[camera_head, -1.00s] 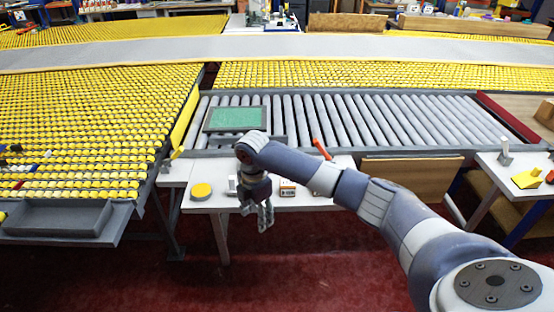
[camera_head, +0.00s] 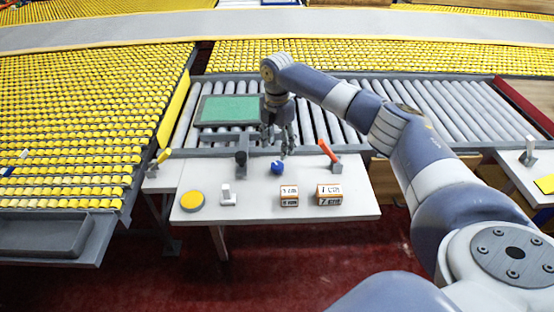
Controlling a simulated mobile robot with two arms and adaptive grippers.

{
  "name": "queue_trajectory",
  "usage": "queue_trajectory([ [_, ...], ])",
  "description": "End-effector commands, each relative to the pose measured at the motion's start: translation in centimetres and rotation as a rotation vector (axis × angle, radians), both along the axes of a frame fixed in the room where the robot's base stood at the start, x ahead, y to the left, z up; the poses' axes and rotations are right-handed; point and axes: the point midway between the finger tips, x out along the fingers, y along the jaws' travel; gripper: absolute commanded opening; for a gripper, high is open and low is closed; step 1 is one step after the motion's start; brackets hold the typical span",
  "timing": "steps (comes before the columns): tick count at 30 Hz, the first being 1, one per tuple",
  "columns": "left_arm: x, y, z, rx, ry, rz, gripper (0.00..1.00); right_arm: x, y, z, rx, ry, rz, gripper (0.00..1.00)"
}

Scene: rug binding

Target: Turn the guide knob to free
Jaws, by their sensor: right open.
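A small round blue knob (camera_head: 277,168) sits on the white table near its back edge. A black knob-like post (camera_head: 241,160) stands just left of it. No marking shows which of them is the guide knob, and I cannot read a knob position. My right gripper (camera_head: 279,148) points down above and just behind the blue knob, open and empty; it appears apart from the knob. My left gripper is out of view.
The white table (camera_head: 250,200) also bears a yellow disc (camera_head: 192,200), a white switch (camera_head: 227,196), two labelled boxes (camera_head: 289,195) (camera_head: 329,194) and a red-orange lever (camera_head: 328,150). Behind are grey rollers (camera_head: 350,130) and a green panel (camera_head: 230,109).

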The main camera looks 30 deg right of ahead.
Motion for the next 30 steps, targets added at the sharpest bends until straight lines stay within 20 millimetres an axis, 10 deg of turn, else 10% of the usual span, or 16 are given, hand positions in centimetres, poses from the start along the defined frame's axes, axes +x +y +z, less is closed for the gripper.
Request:
queue_trajectory([
  [12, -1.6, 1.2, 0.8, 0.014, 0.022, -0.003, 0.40, -0.1, 0.1, -7.2, 0.000, 0.003, -0.001, 0.54],
  [25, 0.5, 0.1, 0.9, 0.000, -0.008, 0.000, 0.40, 0.0, 0.0, -8.2, 0.000, 0.000, -0.001, 0.54],
  [30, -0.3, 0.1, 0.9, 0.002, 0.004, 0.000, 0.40, 0.0, 0.0, -8.2, 0.000, 0.000, -0.001, 0.15],
])
